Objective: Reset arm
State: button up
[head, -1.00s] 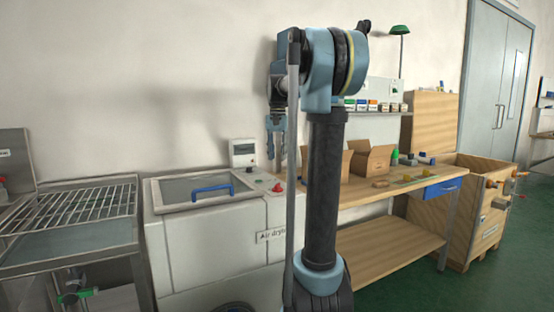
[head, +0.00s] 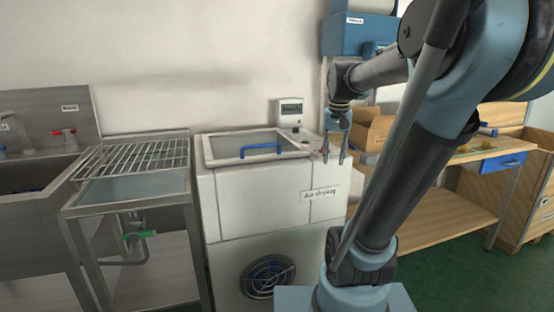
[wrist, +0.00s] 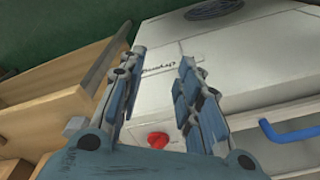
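My gripper (head: 335,158) hangs downward in the head view, in front of the right end of the white air drying machine (head: 262,188). In the wrist view its two blue fingers (wrist: 160,72) are spread apart with nothing between them. The machine's front with its label shows beyond the fingertips there. A red button (wrist: 158,140) shows between the finger bases. My arm fills the right part of the head view, bent over toward the machine.
A wire rack table (head: 135,156) and a sink (head: 40,172) stand to the left. A wooden workbench (head: 445,205) with a cardboard box (head: 370,128) and a blue drawer (head: 502,162) stands to the right. Green floor shows at the lower right.

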jog(key=s+f+n+t, duration=0.1)
jog(key=s+f+n, duration=0.1)
jog(key=s+f, duration=1.4)
notch_tip(320, 180, down, 2)
jog(key=shift+f+n, duration=0.1)
jog(key=shift+n, duration=0.3)
jog(key=shift+a, duration=0.1)
jog(key=shift+w+f, duration=0.15)
jog(key=shift+w, duration=0.35)
